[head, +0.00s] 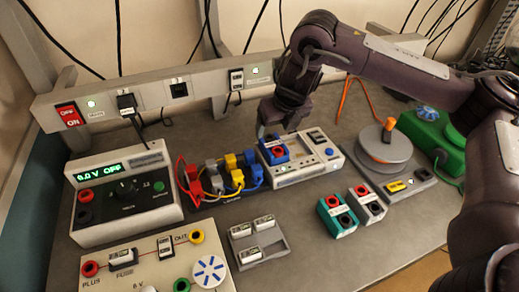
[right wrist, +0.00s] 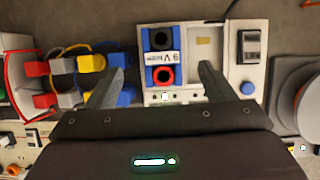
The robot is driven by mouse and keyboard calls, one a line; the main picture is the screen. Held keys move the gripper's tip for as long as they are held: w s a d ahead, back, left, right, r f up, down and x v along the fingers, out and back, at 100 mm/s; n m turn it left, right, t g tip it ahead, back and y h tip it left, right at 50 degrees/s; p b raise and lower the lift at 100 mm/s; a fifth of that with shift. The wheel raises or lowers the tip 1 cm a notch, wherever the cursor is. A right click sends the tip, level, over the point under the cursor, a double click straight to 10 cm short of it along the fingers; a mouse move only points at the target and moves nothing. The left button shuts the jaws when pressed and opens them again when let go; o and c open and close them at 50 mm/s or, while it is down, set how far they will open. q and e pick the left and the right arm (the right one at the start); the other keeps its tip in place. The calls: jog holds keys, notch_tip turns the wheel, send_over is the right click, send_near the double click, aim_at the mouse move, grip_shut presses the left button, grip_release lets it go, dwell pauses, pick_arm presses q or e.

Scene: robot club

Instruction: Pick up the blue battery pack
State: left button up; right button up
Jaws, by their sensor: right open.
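The blue battery pack (head: 274,154) sits in the left bay of a white charger-like station (head: 310,172) in the head view. In the right wrist view the blue pack (right wrist: 160,58) shows a black and a red socket and a white label. My right gripper (head: 270,128) hangs above and behind the pack in the head view. In the right wrist view my right gripper (right wrist: 163,78) is open and empty, its two fingers apart to either side of the pack's column, with nothing between them seen gripped. My left gripper is not in view.
Left of the station are coloured plugs and cables (head: 228,175). A teal pack (head: 337,217) and a white pack (head: 367,206) stand in front. A grey turntable (head: 383,158) is to the right. A power supply (head: 125,195) stands at left. The front right bench is clear.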

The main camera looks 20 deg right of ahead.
aim_at(274, 144)
jog(key=shift+s+b+x, duration=0.2)
jog(key=shift+b+x, duration=0.25)
jog(key=shift+x, duration=0.7)
jog(key=shift+d+f, duration=0.15)
jog(key=shift+f, duration=0.35)
jog(key=shift+d+f, duration=0.15)
jog(key=shift+f, duration=0.7)
jog(key=shift+p+x, duration=0.3)
jog(key=shift+x, duration=1.25)
jog(key=shift+a, duration=0.2)
jog(key=shift+c, duration=0.3)
jog(key=c, duration=1.2)
jog(key=shift+r, duration=0.15)
jog(key=shift+c, duration=0.6)
